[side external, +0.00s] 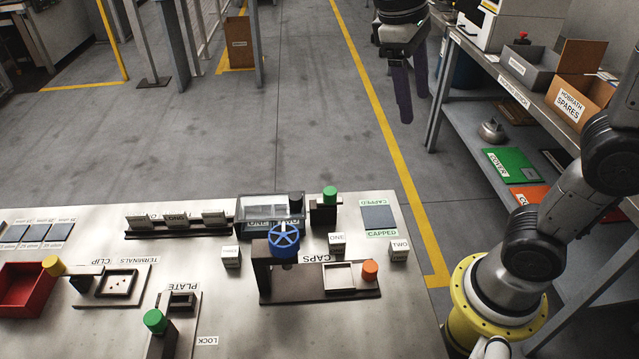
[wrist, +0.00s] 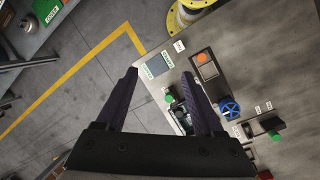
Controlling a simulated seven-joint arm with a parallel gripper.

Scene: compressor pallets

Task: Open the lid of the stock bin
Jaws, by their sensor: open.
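A bin with a clear lid (side external: 268,210), which looks like the stock bin, stands at the back of the steel bench. The lid looks closed, with a dark knob (side external: 296,199) at its right end and pale blocks showing inside. My gripper (side external: 413,108) is open and empty, high above the floor beyond the bench's back right corner, well apart from the bin. In the wrist view my gripper (wrist: 160,73) has its fingers spread. Part of the bin (wrist: 181,120) shows between them, partly hidden by the right finger.
A blue-wheeled press (side external: 284,240) stands just in front of the bin. A green-topped post (side external: 329,195) stands close on its right. Loose blocks marked ONE (side external: 337,243) and TWO (side external: 399,250) sit on the bench. A shelf unit (side external: 470,80) is at the right. Space above the bench is clear.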

